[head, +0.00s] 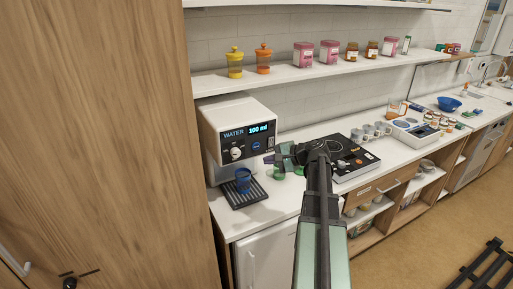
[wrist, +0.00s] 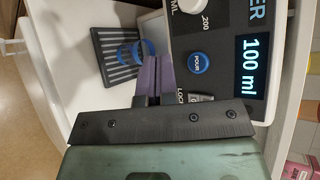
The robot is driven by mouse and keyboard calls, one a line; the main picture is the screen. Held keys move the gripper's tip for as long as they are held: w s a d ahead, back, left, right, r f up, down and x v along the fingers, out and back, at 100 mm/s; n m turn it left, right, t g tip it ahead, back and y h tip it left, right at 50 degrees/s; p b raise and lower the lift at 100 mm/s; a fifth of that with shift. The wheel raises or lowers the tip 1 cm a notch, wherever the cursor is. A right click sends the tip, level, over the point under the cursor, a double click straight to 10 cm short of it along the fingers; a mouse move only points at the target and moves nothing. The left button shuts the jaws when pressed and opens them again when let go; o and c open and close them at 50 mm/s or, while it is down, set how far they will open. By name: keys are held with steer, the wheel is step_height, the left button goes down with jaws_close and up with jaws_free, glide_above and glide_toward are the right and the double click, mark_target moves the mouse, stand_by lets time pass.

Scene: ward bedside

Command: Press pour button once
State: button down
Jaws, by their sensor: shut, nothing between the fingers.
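The white water dispenser (head: 222,112) has a dark front panel with a lit display (head: 261,128) reading 100 ml. The display also shows in the wrist view (wrist: 252,66). The round blue pour button (wrist: 198,63) sits on the panel beside the display; in the head view it is a small blue spot (head: 256,145). My gripper (head: 268,159) is shut and empty in front of the dispenser, to the lower right of the button. In the wrist view its purple fingertips (wrist: 157,59) are left of the button, with a visible gap. Contact is not seen.
A blue cup (head: 243,177) stands on the dark slotted drip tray (head: 250,200) under the dispenser; a white knob (head: 236,153) is left of the button. A black hotplate (head: 352,168) and mugs stand to the right. A shelf (head: 285,75) with jars hangs above.

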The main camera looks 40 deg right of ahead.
glide_toward(249, 150)
steer(key=shift+w+a+f, duration=0.55)
steer(key=shift+a+f, duration=0.05)
steer(key=shift+a, duration=0.15)
steer(key=shift+w+a+f, duration=0.6)
steer(key=shift+a+f, duration=0.05)
steer(key=shift+a, duration=0.1)
steer(key=shift+w, duration=0.15)
stand_by(0.6)
steer(key=shift+w, duration=0.3)
steer(key=shift+w+d, duration=0.15)
steer(key=shift+w, duration=0.25)
stand_by(0.5)
steer(key=shift+s, duration=0.85)
steer(key=s, duration=0.2)
steer(key=s+a, duration=0.1)
steer(key=s, duration=0.2)
stand_by(0.3)
